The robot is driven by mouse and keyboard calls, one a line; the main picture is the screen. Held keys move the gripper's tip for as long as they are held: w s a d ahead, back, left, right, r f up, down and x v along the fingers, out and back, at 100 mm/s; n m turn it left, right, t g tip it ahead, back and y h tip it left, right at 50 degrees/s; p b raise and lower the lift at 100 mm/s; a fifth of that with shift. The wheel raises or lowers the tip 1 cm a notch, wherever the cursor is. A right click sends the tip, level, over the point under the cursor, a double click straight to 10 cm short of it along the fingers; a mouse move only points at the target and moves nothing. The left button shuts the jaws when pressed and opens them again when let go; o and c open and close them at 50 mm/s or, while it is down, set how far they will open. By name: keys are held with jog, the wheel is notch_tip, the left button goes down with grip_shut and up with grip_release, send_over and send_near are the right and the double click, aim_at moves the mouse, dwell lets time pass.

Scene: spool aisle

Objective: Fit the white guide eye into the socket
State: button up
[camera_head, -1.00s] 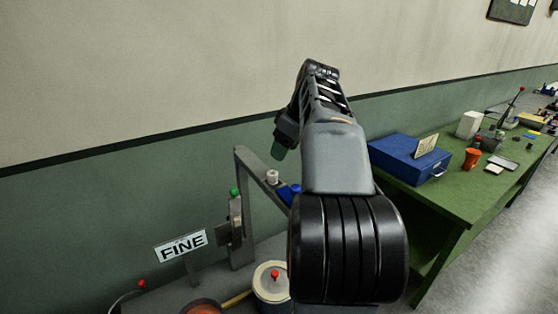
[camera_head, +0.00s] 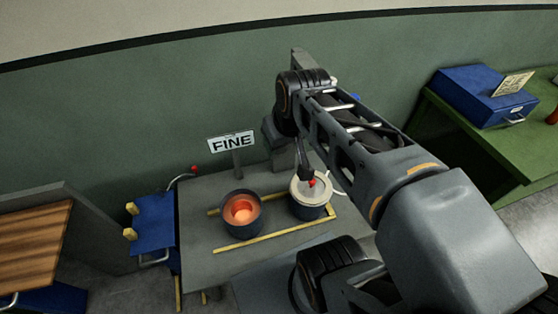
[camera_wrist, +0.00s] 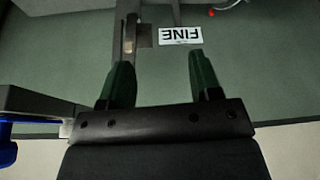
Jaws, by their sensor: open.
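My gripper (camera_wrist: 161,70) is open and empty in the wrist view, its two dark green fingers apart. Between and beyond the fingers are a grey post (camera_wrist: 126,28) with a dark bracket and the white FINE sign (camera_wrist: 180,35), upside down in this view. In the head view my arm hides much of the grey frame, and I cannot clearly make out the gripper there. A small pale piece (camera_head: 334,81), possibly the white guide eye, shows just above my arm. I cannot make out the socket in either view.
A grey table holds an open dark pot (camera_head: 241,213) with an orange glow and a lidded pot (camera_head: 305,209) with a red knob. Yellow strips (camera_head: 270,240) lie around them. A blue case (camera_head: 487,95) sits on the green bench (camera_head: 452,128) at right.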

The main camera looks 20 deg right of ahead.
jog(key=f, duration=0.1)
jog(key=s+a+f, duration=0.2)
jog(key=shift+s+a+f, duration=0.15)
jog(key=shift+s+f, duration=0.1)
jog(key=shift+f, duration=0.15)
